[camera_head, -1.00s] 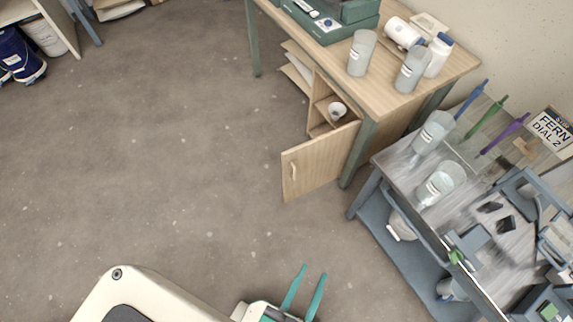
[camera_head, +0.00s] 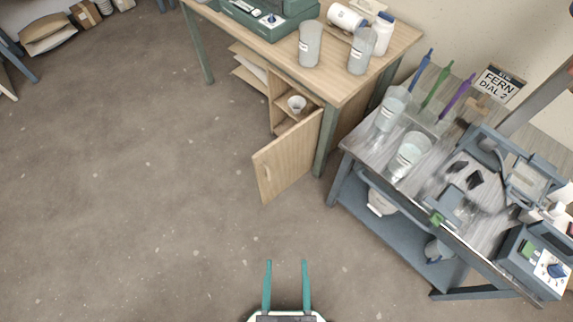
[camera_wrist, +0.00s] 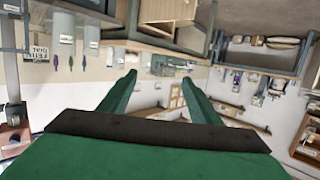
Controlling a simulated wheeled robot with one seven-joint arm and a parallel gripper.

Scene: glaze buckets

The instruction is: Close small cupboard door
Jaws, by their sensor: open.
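The small cupboard door (camera_head: 285,160) is a light wooden panel with a pale handle near its left edge.
The wooden table (camera_head: 400,45) above the cupboard carries beakers, bottles and a green device. A grey cart (camera_head: 350,215) with beakers and instruments stands to the right, close to the door. The floor (camera_head: 150,200) left of and below the door is free.

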